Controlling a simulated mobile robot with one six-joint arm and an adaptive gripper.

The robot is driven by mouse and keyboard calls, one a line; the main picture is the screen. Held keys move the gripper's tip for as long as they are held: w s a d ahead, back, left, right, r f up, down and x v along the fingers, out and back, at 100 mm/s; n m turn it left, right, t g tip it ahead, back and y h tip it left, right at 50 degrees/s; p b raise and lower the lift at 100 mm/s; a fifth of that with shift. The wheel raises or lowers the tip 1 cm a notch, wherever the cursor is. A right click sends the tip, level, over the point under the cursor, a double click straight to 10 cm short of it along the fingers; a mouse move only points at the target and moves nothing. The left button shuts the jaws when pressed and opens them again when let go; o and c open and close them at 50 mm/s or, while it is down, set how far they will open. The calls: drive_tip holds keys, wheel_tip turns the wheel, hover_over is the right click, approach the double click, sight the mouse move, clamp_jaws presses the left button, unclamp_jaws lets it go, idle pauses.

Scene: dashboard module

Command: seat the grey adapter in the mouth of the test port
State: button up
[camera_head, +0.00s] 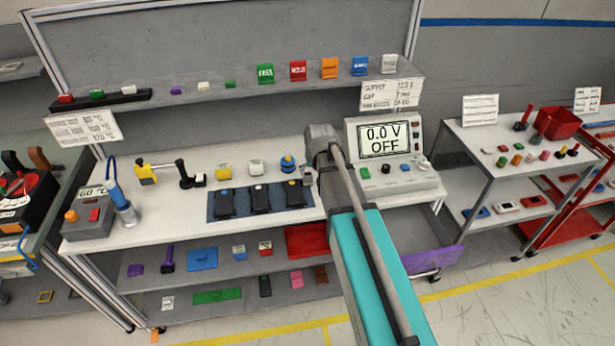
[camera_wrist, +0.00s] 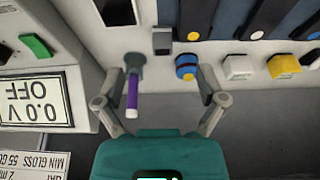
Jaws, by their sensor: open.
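My gripper (camera_wrist: 160,75) is open and empty, its two fingers spread over the back part of the bench in the wrist view. Between the fingers, nearer the left one, a grey round piece (camera_wrist: 134,62) sits on the bench with a purple rod with a pale tip (camera_wrist: 132,92) leaning from it. A grey block with a dark face (camera_wrist: 162,40) stands just beyond; it shows beside my arm in the head view (camera_head: 308,176). I cannot tell for certain which of these grey pieces is the adapter or the test port. My arm hides the purple rod in the head view.
A blue and yellow round piece (camera_wrist: 186,66) stands near the right finger, then a white block (camera_wrist: 237,67) and a yellow one (camera_wrist: 282,66). A blue mat (camera_head: 213,207) holds black devices. The power supply (camera_head: 396,163) reads 0.0 V OFF. A shelf (camera_head: 215,91) runs behind.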

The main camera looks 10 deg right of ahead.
sight(308, 175)
drive_tip(key=w, duration=0.1)
drive_tip(key=w+r, duration=0.1)
drive_tip(key=w, duration=0.1)
drive_tip(key=shift+w+t, duration=0.3)
drive_tip(key=shift+t, duration=0.1)
drive_tip(key=shift+f, duration=0.1)
drive_tip(key=b+x, duration=0.7)
drive_tip(key=shift+w+f, duration=0.1)
drive_tip(key=shift+f, duration=0.2)
drive_tip(key=shift+w+f+b, duration=0.2)
drive_tip(key=shift+f+b, duration=0.15)
drive_tip(key=shift+f, duration=0.15)
drive_tip(key=shift+b+x, duration=2.35)
drive_tip(key=shift+x, duration=0.1)
drive_tip(key=shift+w+a, duration=0.1)
drive_tip(key=shift+w, duration=0.1)
drive_tip(key=shift+c, duration=0.3)
